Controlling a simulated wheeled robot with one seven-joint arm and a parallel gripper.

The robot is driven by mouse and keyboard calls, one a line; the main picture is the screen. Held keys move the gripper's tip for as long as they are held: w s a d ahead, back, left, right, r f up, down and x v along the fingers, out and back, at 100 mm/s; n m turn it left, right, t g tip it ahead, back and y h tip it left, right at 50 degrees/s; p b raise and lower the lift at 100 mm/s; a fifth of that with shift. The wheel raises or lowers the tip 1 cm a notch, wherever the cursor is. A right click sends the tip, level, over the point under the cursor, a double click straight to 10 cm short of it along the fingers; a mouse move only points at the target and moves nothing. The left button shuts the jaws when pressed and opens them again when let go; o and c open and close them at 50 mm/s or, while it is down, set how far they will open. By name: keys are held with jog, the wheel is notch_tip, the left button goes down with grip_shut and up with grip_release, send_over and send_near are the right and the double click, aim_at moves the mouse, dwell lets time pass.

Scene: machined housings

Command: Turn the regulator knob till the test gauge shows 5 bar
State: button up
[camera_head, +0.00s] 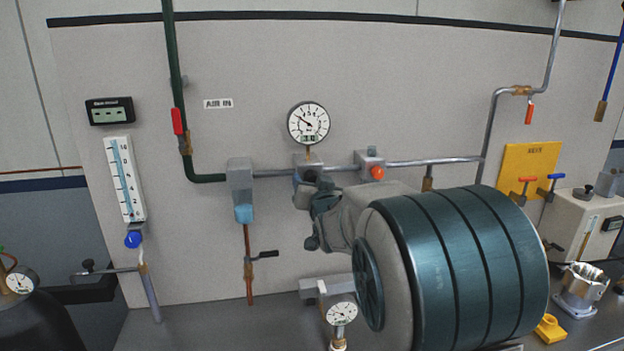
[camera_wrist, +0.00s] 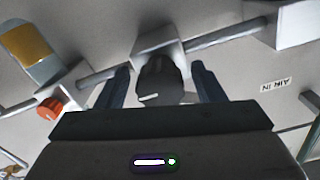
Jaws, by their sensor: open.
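The regulator knob (camera_wrist: 160,80) is dark, with a white pointer mark toward the lower left in the wrist view. It sits on a grey block on the pipe. In the head view my arm partly covers the regulator (camera_head: 305,161). My gripper (camera_wrist: 160,67) is open, with one finger either side of the knob; I cannot tell if they touch it. In the head view my gripper (camera_head: 314,205) is mostly hidden by my wrist. A round white gauge (camera_head: 308,123) stands above the regulator, its needle pointing upper left. Another gauge (camera_head: 341,314) sits lower; which is the test gauge is not readable.
An orange-red button (camera_head: 377,172) sits right of the regulator; it also shows in the wrist view (camera_wrist: 48,108). A grey block with a blue end (camera_head: 243,213) is to the left. A black-handled valve (camera_head: 264,254) is below it. The panel above the gauge is clear.

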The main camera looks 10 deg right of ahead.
jog(key=shift+w, duration=0.4)
jog(key=c, duration=1)
jog(key=shift+o, duration=0.2)
jog(key=shift+f+m+b, duration=0.15)
jog(key=shift+m+b, duration=0.15)
jog(key=shift+b, duration=0.4)
